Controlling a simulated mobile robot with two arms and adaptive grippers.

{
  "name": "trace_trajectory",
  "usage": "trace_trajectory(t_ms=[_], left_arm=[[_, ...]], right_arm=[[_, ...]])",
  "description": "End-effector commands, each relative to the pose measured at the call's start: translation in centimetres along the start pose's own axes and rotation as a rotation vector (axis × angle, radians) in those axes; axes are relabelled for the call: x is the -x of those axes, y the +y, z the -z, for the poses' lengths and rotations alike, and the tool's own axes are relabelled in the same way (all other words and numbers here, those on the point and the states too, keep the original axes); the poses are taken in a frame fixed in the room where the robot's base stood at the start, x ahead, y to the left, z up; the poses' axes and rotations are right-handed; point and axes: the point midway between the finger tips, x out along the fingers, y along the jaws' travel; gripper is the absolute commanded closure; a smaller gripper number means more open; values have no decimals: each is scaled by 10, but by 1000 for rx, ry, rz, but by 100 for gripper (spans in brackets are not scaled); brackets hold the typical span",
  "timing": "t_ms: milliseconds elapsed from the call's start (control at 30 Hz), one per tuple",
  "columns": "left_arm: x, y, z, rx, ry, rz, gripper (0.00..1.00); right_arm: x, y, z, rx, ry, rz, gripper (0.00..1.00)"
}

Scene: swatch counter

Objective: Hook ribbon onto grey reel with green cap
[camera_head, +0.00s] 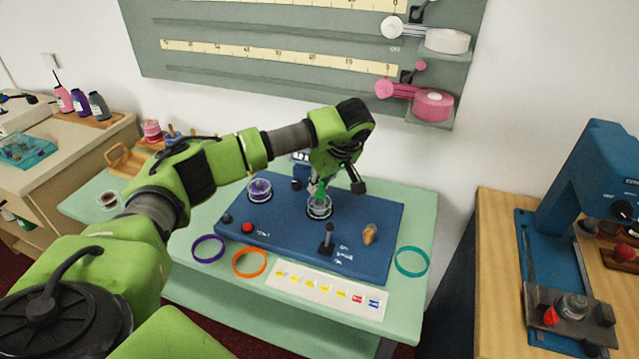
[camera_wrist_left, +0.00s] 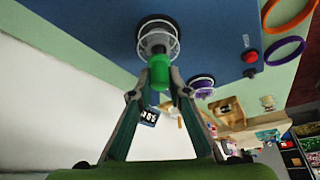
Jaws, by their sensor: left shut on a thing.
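The grey reel (camera_head: 319,208) stands on the blue machine base (camera_head: 370,222), and its green cap (camera_head: 321,188) is on top. My left gripper (camera_head: 325,181) reaches down from above and is shut on the green cap. In the left wrist view the cap (camera_wrist_left: 160,73) is between the fingertips, in line with the reel (camera_wrist_left: 157,42). A purple ribbon loop (camera_head: 194,250), an orange one (camera_head: 235,266) and a teal one (camera_head: 398,264) lie on the table. I cannot see any ribbon on the grey reel. My right gripper is not in view.
A purple reel (camera_head: 259,190) stands left of the grey one. A red button (camera_head: 247,227), a black lever (camera_head: 327,241) and an orange-brown knob (camera_head: 370,233) rise from the base. A white label strip (camera_head: 325,292) lies in front. A blue press (camera_head: 600,170) stands right.

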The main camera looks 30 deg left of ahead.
Motion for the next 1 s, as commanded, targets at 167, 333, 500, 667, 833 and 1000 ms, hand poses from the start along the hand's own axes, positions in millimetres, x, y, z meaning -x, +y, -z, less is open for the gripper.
trace_trajectory(t_ms=[167, 333, 500, 667, 833, 1000], left_arm=[[-6, 0, -3, 0, 0, 0, 92], [-11, 0, -5, 0, 0, 0, 92], [-16, 0, -7, 0, 0, 1, 92], [-19, 0, -8, 0, 0, 1, 92], [-18, 0, -8, 0, 0, 1, 92], [-18, 0, -8, 0, 0, 1, 64]], right_arm=[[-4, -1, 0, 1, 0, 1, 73], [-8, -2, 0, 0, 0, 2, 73], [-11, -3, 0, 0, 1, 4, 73], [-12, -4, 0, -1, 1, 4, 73], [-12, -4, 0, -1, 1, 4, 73], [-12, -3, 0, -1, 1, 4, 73]])
